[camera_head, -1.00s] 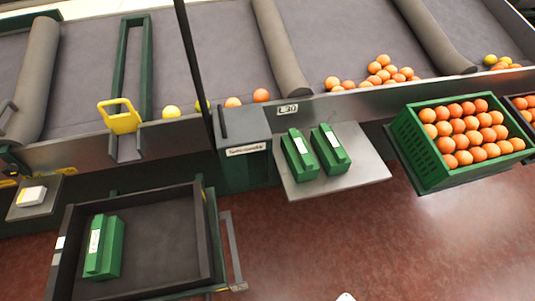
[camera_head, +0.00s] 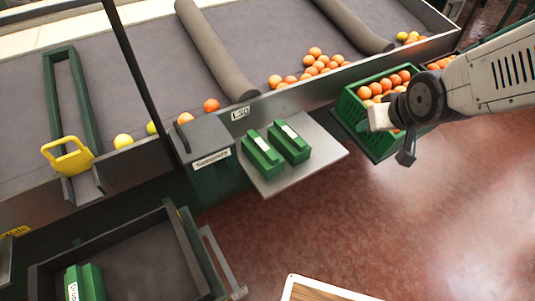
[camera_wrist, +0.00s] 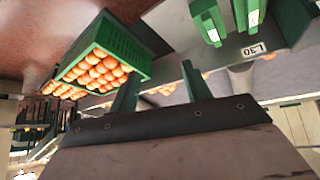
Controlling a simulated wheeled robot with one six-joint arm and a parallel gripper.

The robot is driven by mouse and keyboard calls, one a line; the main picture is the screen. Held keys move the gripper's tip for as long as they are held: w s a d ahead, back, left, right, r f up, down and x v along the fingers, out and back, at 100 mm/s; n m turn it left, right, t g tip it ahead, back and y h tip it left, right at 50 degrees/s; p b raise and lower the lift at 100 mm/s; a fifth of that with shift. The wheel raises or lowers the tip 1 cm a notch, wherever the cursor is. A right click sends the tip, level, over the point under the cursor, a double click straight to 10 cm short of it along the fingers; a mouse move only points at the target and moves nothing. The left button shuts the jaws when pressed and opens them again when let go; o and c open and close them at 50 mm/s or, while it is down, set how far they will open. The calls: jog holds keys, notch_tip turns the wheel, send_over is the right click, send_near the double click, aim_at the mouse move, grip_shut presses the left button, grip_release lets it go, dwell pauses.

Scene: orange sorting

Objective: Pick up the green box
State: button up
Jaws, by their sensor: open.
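Two green boxes with white labels, a left one (camera_head: 262,158) and a right one (camera_head: 290,143), lie side by side on a grey shelf (camera_head: 326,155) in the head view. A third green box (camera_head: 92,284) lies in the dark tray at the lower left, cut off by the picture edge. My gripper (camera_head: 391,138) is at the right, in front of the orange crate and apart from the boxes. In the wrist view its two fingers (camera_wrist: 160,88) are spread with nothing held between them. The two shelf boxes show at the top there (camera_wrist: 207,22), (camera_wrist: 248,12).
A green crate (camera_head: 350,108) full of oranges is partly hidden behind my gripper. A conveyor (camera_head: 265,45) with loose oranges and yellow fruit runs behind the shelf. The dark tray (camera_head: 188,250) stands lower left. The red floor right of the shelf is open.

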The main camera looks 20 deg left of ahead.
jog(key=w+a+f+n+t+y, duration=0.1)
jog(key=a+f+y, duration=0.1)
jog(key=a+f, duration=0.4)
jog(key=w+a+f+n+y, duration=0.1)
jog(key=a+f+n, duration=0.15)
jog(key=a, duration=0.45)
jog(key=n+y, duration=0.1)
jog(key=y, duration=0.3)
send_near(263, 145)
jog(key=x, duration=0.8)
jog(key=shift+a+f, duration=0.1)
jog(key=shift+a, duration=0.05)
grip_shut()
